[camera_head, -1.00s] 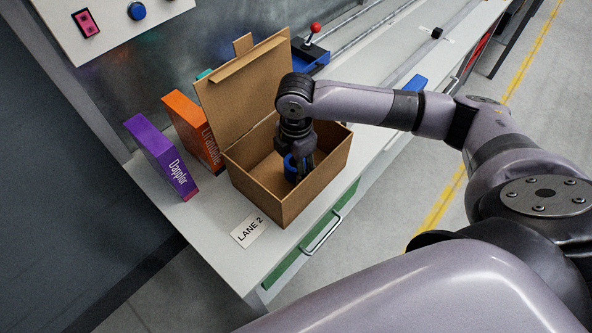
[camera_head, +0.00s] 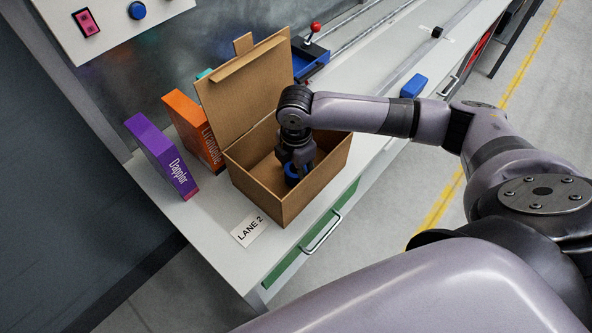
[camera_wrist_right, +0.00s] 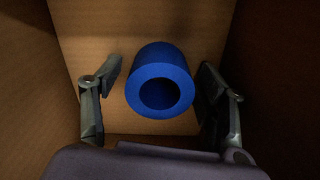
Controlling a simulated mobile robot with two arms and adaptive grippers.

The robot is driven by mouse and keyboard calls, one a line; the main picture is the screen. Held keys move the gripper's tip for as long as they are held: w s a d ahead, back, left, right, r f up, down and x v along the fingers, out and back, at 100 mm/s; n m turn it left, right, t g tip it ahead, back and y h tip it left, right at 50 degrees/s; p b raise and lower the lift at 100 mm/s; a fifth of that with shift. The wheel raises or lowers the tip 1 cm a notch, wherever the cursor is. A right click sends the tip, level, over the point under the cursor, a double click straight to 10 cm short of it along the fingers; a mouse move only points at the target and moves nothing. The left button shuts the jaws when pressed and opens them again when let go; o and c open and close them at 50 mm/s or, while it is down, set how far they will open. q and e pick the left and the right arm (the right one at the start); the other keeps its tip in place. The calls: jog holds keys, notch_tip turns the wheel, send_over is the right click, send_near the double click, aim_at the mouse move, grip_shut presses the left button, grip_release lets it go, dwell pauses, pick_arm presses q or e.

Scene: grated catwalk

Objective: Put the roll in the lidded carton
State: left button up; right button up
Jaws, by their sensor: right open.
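The lidded carton (camera_head: 287,207) is an open brown cardboard box on the bench, with its lid (camera_head: 245,92) raised at the back. The blue roll (camera_head: 292,180) is inside the carton, partly hidden by my gripper. In the right wrist view the roll (camera_wrist_right: 160,82) shows as a short hollow cylinder, with its open end facing the camera, against the carton's cardboard. My right gripper (camera_head: 297,168) reaches down into the carton. Its open fingers (camera_wrist_right: 160,88) stand on either side of the roll, with a visible gap on each side. My left gripper is not in view.
A purple box (camera_head: 162,156) and an orange box (camera_head: 193,130) stand left of the carton. A "LANE 2" label (camera_head: 250,230) lies in front. A blue tray with a red-knobbed lever (camera_head: 315,30) is behind, and a blue object (camera_head: 413,86) lies to the right.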

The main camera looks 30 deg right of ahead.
notch_tip(320, 180, up, 12)
jog(key=shift+r+b, duration=0.15)
jog(key=shift+b, duration=0.2)
jog(key=shift+c, duration=0.2)
dwell(1.3)
